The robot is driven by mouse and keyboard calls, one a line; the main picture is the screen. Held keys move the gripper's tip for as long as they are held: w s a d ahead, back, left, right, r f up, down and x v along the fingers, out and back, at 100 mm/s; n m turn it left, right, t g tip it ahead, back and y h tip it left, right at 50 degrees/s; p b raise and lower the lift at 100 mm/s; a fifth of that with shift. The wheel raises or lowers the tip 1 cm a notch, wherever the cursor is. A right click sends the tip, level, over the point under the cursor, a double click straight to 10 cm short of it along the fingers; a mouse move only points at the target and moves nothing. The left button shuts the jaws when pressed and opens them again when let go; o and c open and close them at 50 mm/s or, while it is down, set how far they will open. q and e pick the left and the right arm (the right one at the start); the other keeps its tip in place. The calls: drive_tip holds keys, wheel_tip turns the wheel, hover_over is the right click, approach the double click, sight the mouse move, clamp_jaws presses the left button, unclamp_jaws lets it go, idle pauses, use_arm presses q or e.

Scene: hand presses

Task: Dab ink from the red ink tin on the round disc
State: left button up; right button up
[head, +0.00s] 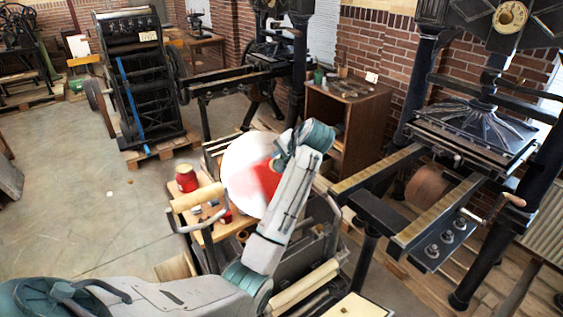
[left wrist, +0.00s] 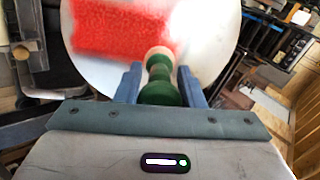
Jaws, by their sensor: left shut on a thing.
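The round disc (head: 238,172) is pale and tilted, and bears a rectangular red patch (head: 265,182). It also fills the top of the left wrist view (left wrist: 205,72), with the red patch (left wrist: 115,28) at upper left. My left gripper (left wrist: 158,76) is shut on a green turned handle (left wrist: 160,92) with a pale wooden end, in front of the disc. I cannot tell whether the held tool touches the disc; its far end is not clear. A red tin (head: 187,179), likely the ink tin, stands on the wooden table left of the disc. My right gripper is not in view.
The small wooden table (head: 205,205) holds several small items beside the disc. A large iron press (head: 475,130) stands at right, with a wooden cabinet (head: 350,110) behind the disc.

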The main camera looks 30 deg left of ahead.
use_arm(q)
drive_tip(key=s+d+f, duration=0.3)
drive_tip(key=s, duration=0.6)
drive_tip(key=x, duration=0.6)
drive_tip(key=shift+d+f, duration=0.3)
drive_tip(key=shift+f, duration=0.05)
drive_tip(key=shift+w+a+f, duration=0.1)
drive_tip(key=shift+a+f, duration=0.15)
drive_tip(key=shift+f, duration=0.2)
idle(1.0)
drive_tip(key=shift+a+r+v, duration=0.15)
drive_tip(key=shift+v, duration=1.35)
drive_tip(key=shift+a+r+v, duration=0.1)
drive_tip(key=shift+a+v, duration=0.05)
drive_tip(key=shift+v, duration=1.3)
drive_tip(key=shift+w, duration=0.1)
drive_tip(key=shift+d, duration=0.1)
